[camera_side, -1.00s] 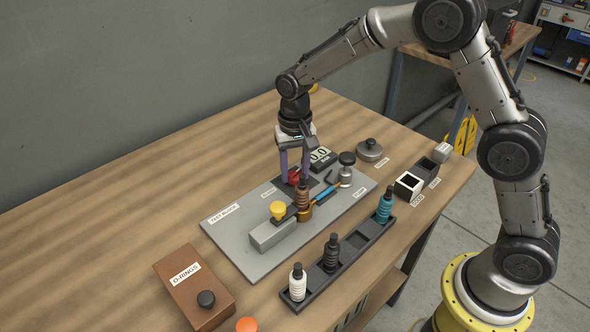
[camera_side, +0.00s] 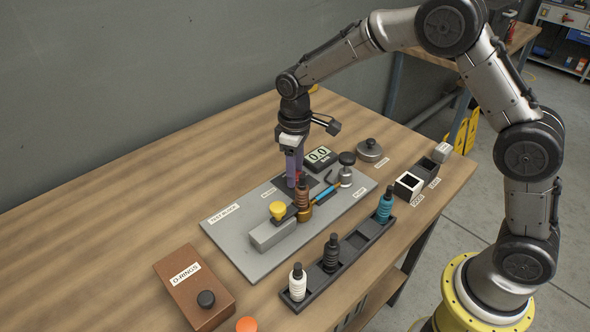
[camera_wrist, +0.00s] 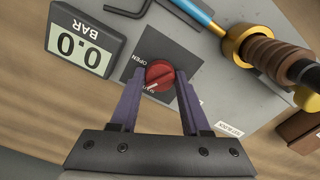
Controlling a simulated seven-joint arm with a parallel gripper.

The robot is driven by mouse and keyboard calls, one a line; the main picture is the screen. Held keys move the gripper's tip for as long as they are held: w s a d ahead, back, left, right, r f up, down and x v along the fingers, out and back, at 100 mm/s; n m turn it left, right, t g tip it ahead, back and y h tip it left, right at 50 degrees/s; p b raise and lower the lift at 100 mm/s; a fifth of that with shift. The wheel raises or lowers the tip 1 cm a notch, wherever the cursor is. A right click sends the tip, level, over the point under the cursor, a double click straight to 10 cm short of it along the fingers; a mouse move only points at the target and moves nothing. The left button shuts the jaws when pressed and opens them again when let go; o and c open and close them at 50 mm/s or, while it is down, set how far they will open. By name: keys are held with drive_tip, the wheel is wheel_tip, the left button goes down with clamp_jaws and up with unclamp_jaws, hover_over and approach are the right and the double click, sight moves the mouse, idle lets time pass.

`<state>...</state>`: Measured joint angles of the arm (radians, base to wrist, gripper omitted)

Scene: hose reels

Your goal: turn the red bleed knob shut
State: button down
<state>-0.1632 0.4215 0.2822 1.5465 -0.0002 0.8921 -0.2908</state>
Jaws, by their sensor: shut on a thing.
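The red bleed knob (camera_wrist: 159,76) sits on a dark square plate (camera_wrist: 150,47) marked OPEN, with a second label partly hidden by the fingers. My gripper (camera_wrist: 158,82) has its two purple fingers on either side of the knob and is shut on it. In the side view my gripper (camera_side: 295,183) points straight down at the test block plate (camera_side: 232,227). There the fingers and a brown ribbed fitting hide most of the knob.
A gauge (camera_side: 320,158) reading 0.0 stands just behind the knob. A brown ribbed fitting (camera_side: 303,194) and a blue tool (camera_side: 326,193) are close in front.

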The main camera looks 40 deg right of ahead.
drive_tip(key=n, duration=0.5)
drive_tip(key=shift+r+n, duration=0.1)
drive_tip(key=shift+n, duration=0.3)
idle(0.4)
drive_tip(key=shift+c, duration=1.9)
unclamp_jaws()
wheel_tip(320, 180, up, 14)
